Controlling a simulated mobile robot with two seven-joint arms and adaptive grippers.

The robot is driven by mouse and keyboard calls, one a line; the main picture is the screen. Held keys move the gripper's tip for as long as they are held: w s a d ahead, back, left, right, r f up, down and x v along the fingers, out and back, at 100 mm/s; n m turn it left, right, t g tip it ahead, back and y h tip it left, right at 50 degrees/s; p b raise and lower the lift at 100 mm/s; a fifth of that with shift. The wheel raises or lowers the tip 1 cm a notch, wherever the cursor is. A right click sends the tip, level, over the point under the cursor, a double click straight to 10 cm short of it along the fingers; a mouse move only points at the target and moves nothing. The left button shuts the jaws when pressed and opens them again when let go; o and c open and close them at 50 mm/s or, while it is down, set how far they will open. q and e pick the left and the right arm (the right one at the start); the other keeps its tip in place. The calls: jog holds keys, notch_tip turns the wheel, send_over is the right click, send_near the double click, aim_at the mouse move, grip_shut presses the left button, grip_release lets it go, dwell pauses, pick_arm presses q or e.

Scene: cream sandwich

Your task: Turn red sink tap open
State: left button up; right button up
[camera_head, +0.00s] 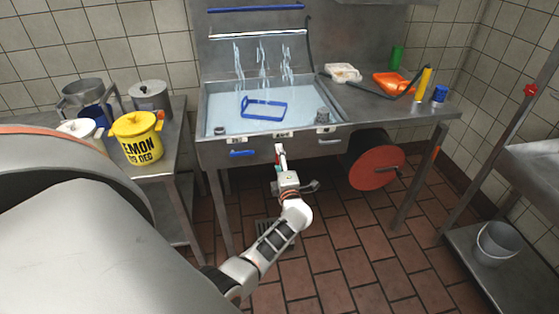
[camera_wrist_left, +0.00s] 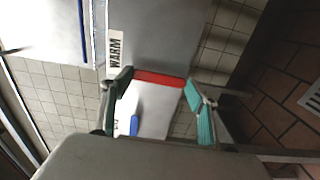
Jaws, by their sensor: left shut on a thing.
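The red tap handle (camera_wrist_left: 160,78) shows as a short bar between the fingertips of my left gripper (camera_wrist_left: 158,82) in the left wrist view. The teal-padded fingers are shut on its two ends. In the head view my left gripper (camera_head: 281,157) is at the front panel of the sink (camera_head: 220,150), below the middle label, and largely hides the red handle. My right gripper is not in view.
A blue tap handle (camera_head: 242,153) is left of my gripper and a grey one (camera_head: 329,141) is right. The water-filled basin holds a blue frame (camera_head: 264,108). A red disc (camera_head: 376,167) stands below right. A yellow pot (camera_head: 137,138) is on the left table.

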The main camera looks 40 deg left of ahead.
pick_arm(q)
jog(key=o, duration=1.6)
jog(key=shift+s+d, duration=0.1)
jog(key=v, duration=0.7)
jog(key=shift+s, duration=0.15)
